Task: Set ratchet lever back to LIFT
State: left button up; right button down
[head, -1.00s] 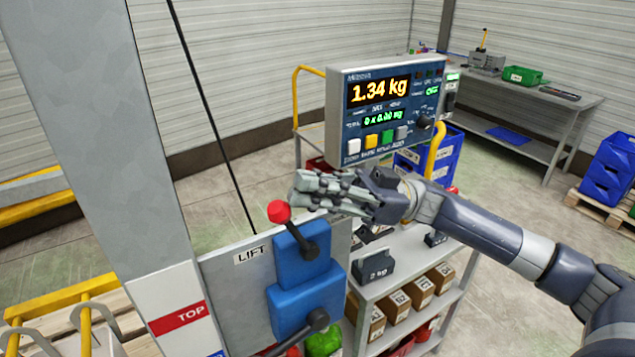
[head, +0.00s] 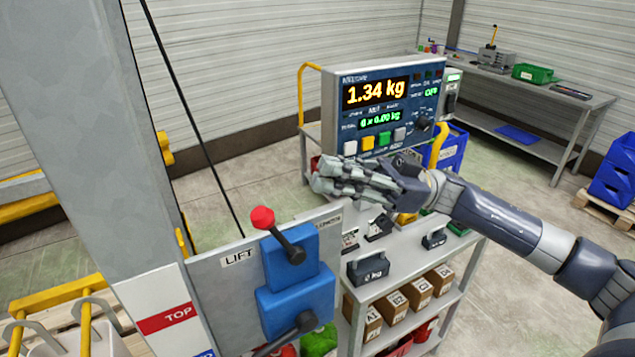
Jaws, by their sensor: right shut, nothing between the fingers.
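The ratchet lever (head: 279,238) has a dark arm and a red ball knob (head: 263,217). It pivots on a blue housing (head: 290,268) and tilts up and left, toward the LIFT label (head: 238,258) on the grey plate. A second dark lever (head: 290,331) sits lower on the blue housing. Its far end is cut off at the bottom edge. My right gripper (head: 322,176) is shut and empty, pointing left. It is above and to the right of the red knob, apart from it, in front of the scale display. My left gripper is not in view.
A scale display (head: 378,107) reading 1.34 kg stands behind my right gripper. A grey cart (head: 450,258) with weights and boxes is below it. A tall grey post (head: 95,130) stands at left. A workbench (head: 560,110) and blue crates (head: 614,170) are at the back right.

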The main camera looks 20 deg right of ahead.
pick_arm(q)
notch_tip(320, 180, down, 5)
jog(key=b, duration=0.3)
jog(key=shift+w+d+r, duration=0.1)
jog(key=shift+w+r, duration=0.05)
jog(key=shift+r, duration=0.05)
pick_arm(e)
jog(key=r+v, duration=0.1)
jog(key=v, duration=0.6)
jog(key=shift+d, duration=0.35)
jog(key=shift+w+d, duration=0.1)
